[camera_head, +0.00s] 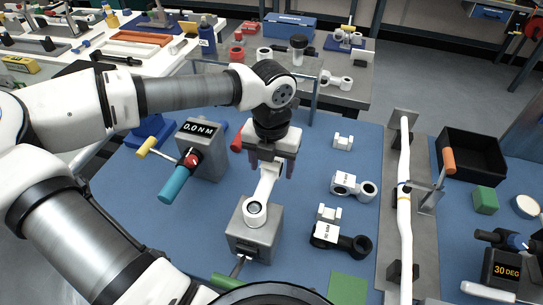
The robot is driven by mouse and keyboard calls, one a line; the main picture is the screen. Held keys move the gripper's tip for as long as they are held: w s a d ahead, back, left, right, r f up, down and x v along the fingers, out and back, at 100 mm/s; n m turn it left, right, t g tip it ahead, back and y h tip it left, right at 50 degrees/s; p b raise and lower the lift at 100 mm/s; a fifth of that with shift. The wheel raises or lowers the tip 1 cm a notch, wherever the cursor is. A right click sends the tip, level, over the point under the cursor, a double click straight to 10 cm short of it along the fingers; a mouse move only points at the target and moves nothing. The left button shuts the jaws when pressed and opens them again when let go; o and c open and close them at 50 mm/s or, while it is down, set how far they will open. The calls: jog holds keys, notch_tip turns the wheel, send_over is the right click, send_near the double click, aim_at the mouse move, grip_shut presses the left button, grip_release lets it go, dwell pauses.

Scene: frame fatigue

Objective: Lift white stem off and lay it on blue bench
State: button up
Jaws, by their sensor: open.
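A white stem (259,203) sits on a grey block (254,238), its round clamp end low over the block and its body rising up toward my gripper. My gripper (270,169) points down with its fingers apart, at the stem's upper end. The fingers look to be on either side of it; I cannot tell whether they touch it. The blue bench (305,200) spreads around the block, with bare surface to its right and left.
A torque device reading 0.0 NM (205,145) stands left. Another white stem (354,187) and a black stem (342,238) lie right, near small white brackets (343,142).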

jog(key=shift+c, duration=0.3)
jog(key=c, duration=1.1)
jog(key=shift+r+p, duration=1.3)
jog(key=shift+r, duration=1.35)
jog(key=shift+r+p, duration=0.85)
jog(key=shift+r, duration=1.15)
jog(key=shift+s, duration=0.1)
